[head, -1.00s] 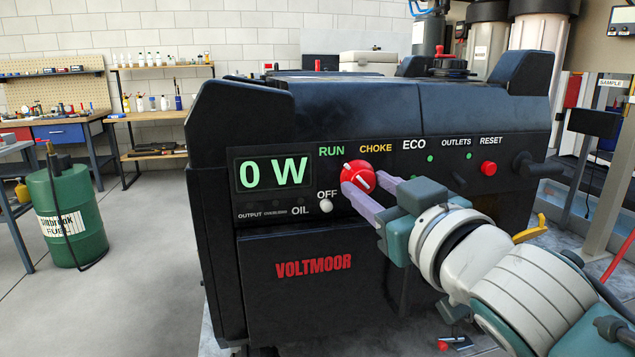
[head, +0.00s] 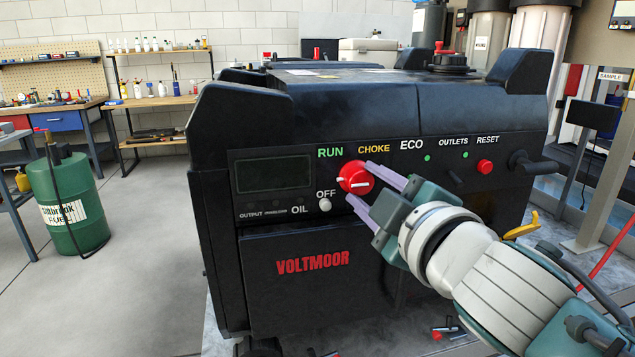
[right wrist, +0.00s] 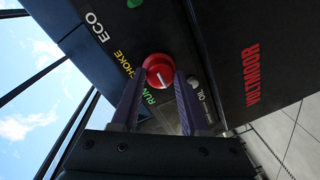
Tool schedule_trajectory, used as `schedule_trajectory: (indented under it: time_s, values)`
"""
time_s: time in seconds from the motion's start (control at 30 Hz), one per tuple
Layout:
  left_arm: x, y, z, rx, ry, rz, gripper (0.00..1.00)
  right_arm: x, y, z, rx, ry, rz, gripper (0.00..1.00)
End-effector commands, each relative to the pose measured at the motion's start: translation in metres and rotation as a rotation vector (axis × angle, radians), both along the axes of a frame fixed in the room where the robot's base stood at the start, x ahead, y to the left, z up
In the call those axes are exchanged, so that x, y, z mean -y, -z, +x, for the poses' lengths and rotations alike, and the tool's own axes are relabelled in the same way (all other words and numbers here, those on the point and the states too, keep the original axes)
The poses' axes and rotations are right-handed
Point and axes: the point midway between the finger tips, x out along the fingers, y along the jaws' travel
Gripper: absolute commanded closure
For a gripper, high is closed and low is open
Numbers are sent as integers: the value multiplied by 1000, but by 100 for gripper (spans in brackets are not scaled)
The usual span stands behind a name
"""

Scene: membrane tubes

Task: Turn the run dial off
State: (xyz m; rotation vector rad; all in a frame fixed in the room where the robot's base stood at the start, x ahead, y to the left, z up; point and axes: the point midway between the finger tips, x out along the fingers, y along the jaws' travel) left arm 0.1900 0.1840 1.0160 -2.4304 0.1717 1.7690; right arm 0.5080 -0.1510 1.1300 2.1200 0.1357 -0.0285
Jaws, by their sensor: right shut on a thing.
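The red run dial (head: 355,178) is on the black generator's front panel, among the RUN, CHOKE and OFF labels. Its white mark lies roughly level, its left end towards the OFF label (head: 326,194). My right gripper (head: 364,186) is shut on the dial, with one purple finger above right of it and one below. The right wrist view shows the dial (right wrist: 158,70) between the two fingertips. The display (head: 273,174) is dark. My left gripper is out of view.
The white OIL button (head: 325,205) is close to the lower finger. The ECO and OUTLETS lights are green, and a red RESET button (head: 484,167) is further right. A black handle (head: 530,162) sticks out at the panel's right. A green fuel drum (head: 68,203) stands at left.

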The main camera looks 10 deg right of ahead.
Motion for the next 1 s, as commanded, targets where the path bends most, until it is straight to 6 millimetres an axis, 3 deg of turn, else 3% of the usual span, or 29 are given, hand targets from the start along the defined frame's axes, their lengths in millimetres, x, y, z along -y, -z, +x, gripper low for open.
schedule_trajectory:
  time_s: [0.77,0.8,1.0]
  values:
    - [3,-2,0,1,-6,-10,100,-1,0,0,4,-1,-100,100]
    - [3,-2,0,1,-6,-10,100,-1,0,0,3,-1,-99,51]
    - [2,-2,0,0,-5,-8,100,0,0,0,3,-1,-98,28]
